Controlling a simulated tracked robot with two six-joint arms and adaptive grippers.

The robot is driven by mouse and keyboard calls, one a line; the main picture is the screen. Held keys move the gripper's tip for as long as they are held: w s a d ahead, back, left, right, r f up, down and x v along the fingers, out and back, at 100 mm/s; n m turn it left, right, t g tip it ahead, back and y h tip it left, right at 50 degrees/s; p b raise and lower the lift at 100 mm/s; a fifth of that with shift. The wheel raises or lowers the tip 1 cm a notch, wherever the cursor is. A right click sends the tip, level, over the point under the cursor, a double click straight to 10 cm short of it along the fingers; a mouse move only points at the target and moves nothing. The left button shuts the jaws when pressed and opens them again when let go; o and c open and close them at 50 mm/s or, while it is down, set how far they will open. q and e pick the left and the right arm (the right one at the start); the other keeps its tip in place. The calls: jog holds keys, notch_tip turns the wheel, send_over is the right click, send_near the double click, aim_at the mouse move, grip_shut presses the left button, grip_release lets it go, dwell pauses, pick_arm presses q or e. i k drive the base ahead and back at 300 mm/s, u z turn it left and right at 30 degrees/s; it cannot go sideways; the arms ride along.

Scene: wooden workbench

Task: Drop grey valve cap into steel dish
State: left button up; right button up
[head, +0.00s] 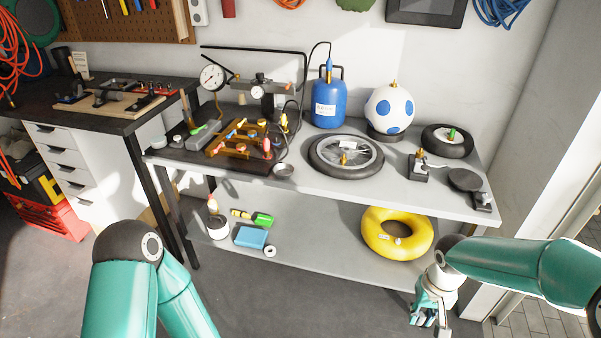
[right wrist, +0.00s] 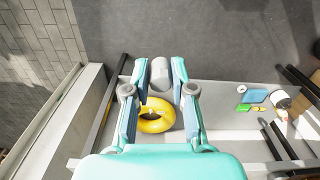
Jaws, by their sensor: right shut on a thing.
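My right gripper (head: 430,318) hangs low at the front right in the head view, in front of the bench and below its top. In the right wrist view its two fingers (right wrist: 151,66) are closed on a plain grey cylinder (right wrist: 160,74), which looks like the grey valve cap. The cap is hard to make out in the head view. The steel dish (head: 283,169) is a small round dish on the front edge of the bench top, left of the spoked wheel, far from the right gripper. Only links of my left arm show; its gripper is out of view.
A yellow ring (head: 398,249) lies on the lower shelf.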

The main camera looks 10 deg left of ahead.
aim_at(284, 171)
jog(key=u, duration=0.8)
jog(key=i, duration=1)
jog(key=u, duration=0.1)
